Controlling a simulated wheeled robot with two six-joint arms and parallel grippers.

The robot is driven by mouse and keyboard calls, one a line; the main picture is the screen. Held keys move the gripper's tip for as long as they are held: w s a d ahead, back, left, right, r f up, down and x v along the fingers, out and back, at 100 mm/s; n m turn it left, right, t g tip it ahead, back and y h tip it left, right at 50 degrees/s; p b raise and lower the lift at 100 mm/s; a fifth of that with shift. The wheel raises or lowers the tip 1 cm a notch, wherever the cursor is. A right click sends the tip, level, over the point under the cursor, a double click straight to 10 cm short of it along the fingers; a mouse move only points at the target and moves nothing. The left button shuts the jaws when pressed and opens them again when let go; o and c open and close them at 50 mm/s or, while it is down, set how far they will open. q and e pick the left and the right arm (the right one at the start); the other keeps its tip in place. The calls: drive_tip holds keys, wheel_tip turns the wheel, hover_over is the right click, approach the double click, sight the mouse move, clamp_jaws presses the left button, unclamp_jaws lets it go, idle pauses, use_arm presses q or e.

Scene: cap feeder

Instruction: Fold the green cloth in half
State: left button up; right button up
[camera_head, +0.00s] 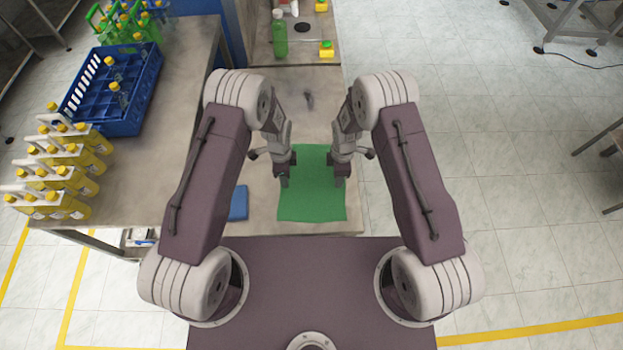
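The green cloth (312,197) lies flat and spread out near the front edge of the table. My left gripper (284,183) is at the cloth's left edge, pointing down. My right gripper (340,183) is at its right edge, also pointing down. The fingers are small and partly hidden by the wrists, so I cannot tell whether they are open or shut, or whether they touch the cloth.
A folded blue cloth (239,203) lies left of the green cloth. A blue crate (113,90) with bottles and several packs of yellow bottles (62,172) stand on the left. A green bottle (280,38) and yellow items (326,50) stand at the back.

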drive_tip(key=shift+f, duration=0.1)
use_arm(q)
drive_tip(key=shift+f+b, duration=0.3)
drive_tip(key=shift+f, duration=0.05)
use_arm(e)
drive_tip(key=shift+f, duration=0.25)
use_arm(q)
drive_tip(key=shift+r, duration=0.15)
drive_tip(key=shift+c, duration=1)
use_arm(e)
drive_tip(key=shift+r, duration=0.15)
drive_tip(key=shift+c, duration=1)
use_arm(q)
clamp_jaws()
use_arm(e)
drive_tip(key=shift+s, duration=0.1)
clamp_jaws()
use_arm(q)
drive_tip(key=shift+r, duration=0.1)
use_arm(e)
drive_tip(key=shift+r, duration=0.1)
